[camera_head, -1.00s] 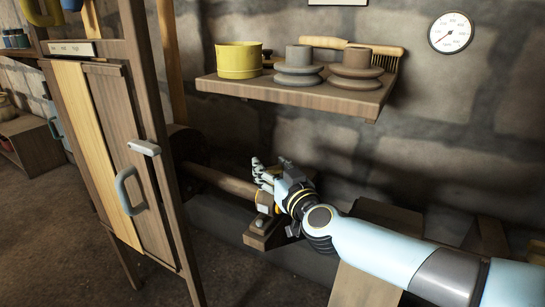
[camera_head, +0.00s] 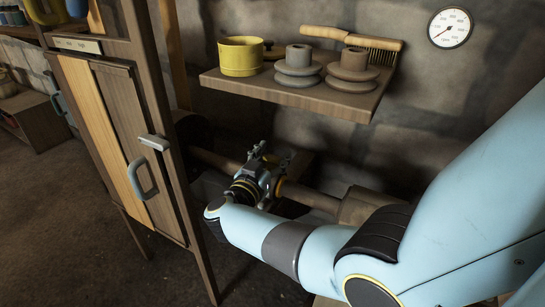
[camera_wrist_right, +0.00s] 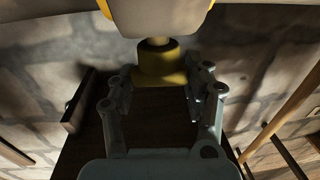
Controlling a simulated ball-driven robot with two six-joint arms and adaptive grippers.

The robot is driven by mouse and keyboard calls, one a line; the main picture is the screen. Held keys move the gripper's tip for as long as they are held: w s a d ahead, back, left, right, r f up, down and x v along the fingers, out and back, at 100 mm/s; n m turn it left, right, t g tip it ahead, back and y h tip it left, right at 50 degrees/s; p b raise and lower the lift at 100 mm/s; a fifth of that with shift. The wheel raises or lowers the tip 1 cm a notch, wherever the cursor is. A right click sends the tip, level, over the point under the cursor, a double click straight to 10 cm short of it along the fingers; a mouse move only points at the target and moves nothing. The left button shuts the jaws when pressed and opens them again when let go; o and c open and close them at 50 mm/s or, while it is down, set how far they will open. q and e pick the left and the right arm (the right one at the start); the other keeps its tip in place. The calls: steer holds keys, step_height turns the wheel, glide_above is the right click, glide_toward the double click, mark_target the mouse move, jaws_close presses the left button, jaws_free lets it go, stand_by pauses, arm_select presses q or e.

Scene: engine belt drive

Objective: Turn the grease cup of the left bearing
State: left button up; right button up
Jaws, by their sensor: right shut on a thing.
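The brass grease cup (camera_wrist_right: 160,62) sits on a short stem under a pale, yellow-edged body in the right wrist view. My right gripper (camera_wrist_right: 162,76) has its two fingers on either side of the cup, shut on it. In the head view my right gripper (camera_head: 266,164) is at the wooden shaft (camera_head: 316,198), beside a small yellow ring (camera_head: 279,187). The gripper and wrist hide the cup and most of the bearing there. My left gripper is not in view.
A wall shelf (camera_head: 300,94) above the gripper holds a yellow pot (camera_head: 240,57), two stepped pulleys (camera_head: 298,68) and a brush (camera_head: 350,39). A tall wooden cabinet (camera_head: 122,110) with a handle stands close on the left. A round gauge (camera_head: 450,28) hangs on the stone wall.

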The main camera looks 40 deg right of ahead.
mark_target(272, 156)
steer(key=shift+m+g+h, duration=0.4)
steer(key=shift+m+g, duration=0.3)
steer(key=shift+g, duration=0.4)
steer(key=o, duration=1.2)
step_height(272, 156, up, 10)
steer(key=shift+f, duration=0.1)
steer(key=shift+a, duration=0.1)
